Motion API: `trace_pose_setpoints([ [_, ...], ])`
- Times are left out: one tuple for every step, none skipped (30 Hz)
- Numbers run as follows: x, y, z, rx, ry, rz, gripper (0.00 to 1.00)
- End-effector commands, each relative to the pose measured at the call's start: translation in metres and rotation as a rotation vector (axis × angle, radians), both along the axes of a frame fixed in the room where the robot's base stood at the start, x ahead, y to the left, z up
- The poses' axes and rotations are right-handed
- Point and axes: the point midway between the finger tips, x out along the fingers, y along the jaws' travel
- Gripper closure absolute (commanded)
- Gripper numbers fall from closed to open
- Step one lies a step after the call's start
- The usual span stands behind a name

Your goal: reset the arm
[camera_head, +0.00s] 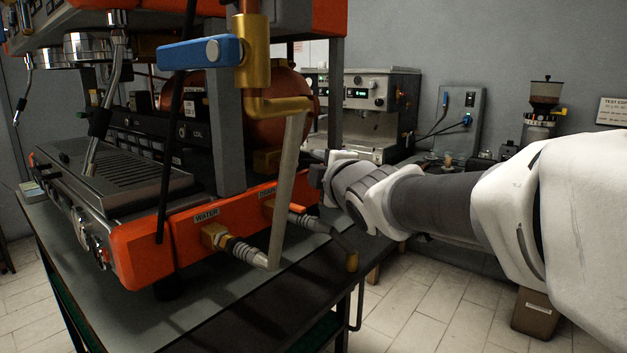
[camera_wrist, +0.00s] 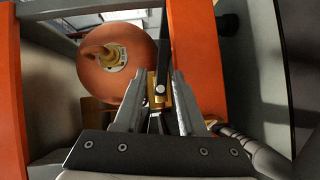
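My gripper (camera_wrist: 156,80) shows in the wrist view with its two grey fingers apart. A brass fitting with a dark lever (camera_wrist: 162,50) and a bolt head shows in the gap between them; I cannot tell whether the fingers touch it. In the head view my white and grey arm reaches in from the right, its end beside the orange-framed machine (camera_head: 140,250). The fingertips cannot be made out there. The round copper boiler (camera_wrist: 118,65) is beyond the fingers, at the upper left of the wrist view.
A blue-handled brass valve (camera_head: 205,52) and a grey pipe (camera_head: 288,190) stand at the machine's near end. Hose fittings (camera_head: 235,248) stick out below. Another coffee machine (camera_head: 362,110) and a grinder (camera_head: 545,105) are behind.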

Motion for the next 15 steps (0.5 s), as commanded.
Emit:
trace_pose_setpoints([
  [-0.0023, -0.0007, 0.0008, 0.000, 0.000, 0.000, 0.60],
  [-0.0033, -0.0011, 0.0007, 0.001, 0.000, 0.000, 0.60],
  [-0.0042, -0.0015, 0.0005, 0.001, 0.000, -0.001, 0.60],
  [-0.0047, -0.0018, 0.0006, 0.001, 0.000, -0.001, 0.60],
  [-0.0050, -0.0020, 0.0004, 0.001, 0.000, -0.001, 0.60],
  [-0.0052, -0.0021, 0.0003, 0.001, 0.000, -0.001, 0.60],
  [-0.0053, -0.0022, 0.0002, 0.001, 0.000, -0.001, 0.60],
  [-0.0053, -0.0022, 0.0001, 0.001, 0.000, -0.001, 0.60],
  [-0.0052, -0.0023, 0.0000, 0.001, 0.001, -0.001, 0.60],
  [-0.0052, -0.0024, 0.0000, 0.001, 0.001, -0.001, 0.60],
  [-0.0052, -0.0024, 0.0000, 0.001, 0.001, -0.001, 0.60],
  [-0.0051, -0.0024, 0.0000, 0.000, 0.001, -0.002, 0.60],
  [-0.0052, -0.0026, -0.0001, 0.001, 0.002, -0.002, 0.60],
  [-0.0056, -0.0034, -0.0005, 0.003, 0.005, -0.005, 0.60],
  [-0.0070, -0.0058, -0.0016, 0.011, 0.015, -0.013, 0.60],
])
